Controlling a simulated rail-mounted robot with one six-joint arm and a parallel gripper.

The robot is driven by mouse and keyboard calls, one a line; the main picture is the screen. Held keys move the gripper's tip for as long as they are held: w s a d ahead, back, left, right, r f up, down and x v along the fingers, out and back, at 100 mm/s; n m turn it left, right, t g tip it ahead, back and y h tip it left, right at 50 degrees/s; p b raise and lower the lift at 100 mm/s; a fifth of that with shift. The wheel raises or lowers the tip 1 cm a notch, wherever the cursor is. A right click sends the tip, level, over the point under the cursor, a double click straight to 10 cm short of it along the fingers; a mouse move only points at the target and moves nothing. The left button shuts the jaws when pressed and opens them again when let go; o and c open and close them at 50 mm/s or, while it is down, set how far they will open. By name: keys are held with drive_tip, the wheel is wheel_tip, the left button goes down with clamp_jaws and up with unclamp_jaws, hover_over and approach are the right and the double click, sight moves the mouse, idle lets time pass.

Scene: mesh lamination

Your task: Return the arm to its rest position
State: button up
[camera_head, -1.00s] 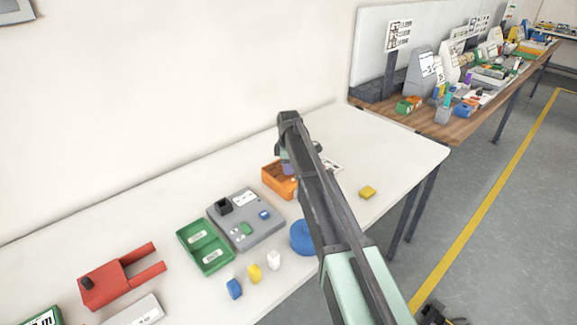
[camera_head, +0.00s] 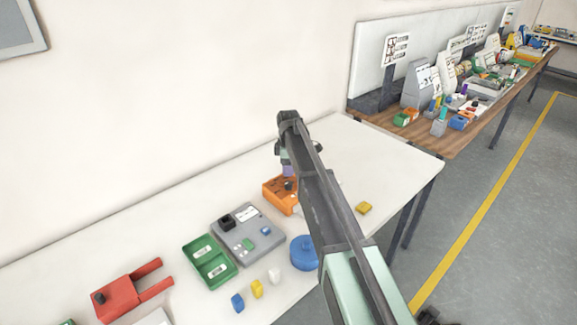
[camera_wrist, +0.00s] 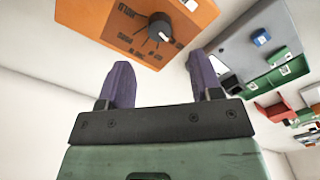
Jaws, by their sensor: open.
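My gripper (camera_wrist: 160,85) shows in the wrist view with its two purple fingers spread apart and nothing between them. In the head view my arm reaches over the white table (camera_head: 375,150), and the gripper (camera_head: 287,170) is mostly hidden behind the arm near the orange box. The orange box (camera_head: 277,195) has a black knob on its face; it also shows at the top of the wrist view (camera_wrist: 115,18), beyond the fingertips and apart from them.
On the table stand a grey panel (camera_head: 240,240), a green two-part tray (camera_head: 200,247), a blue round object (camera_head: 304,254), several small blocks, a red fork-shaped piece (camera_head: 118,300) and a yellow block (camera_head: 364,208). A cluttered wooden bench (camera_head: 425,130) stands behind at right.

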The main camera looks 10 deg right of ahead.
wheel_tip(320, 180, up, 3)
drive_tip(key=shift+p, duration=0.6)
drive_tip(key=s+m, duration=1.5)
drive_tip(key=s, duration=2.1)
drive_tip(key=shift+s+f+m+b, duration=0.25)
drive_tip(key=shift+f+m+b, duration=0.05)
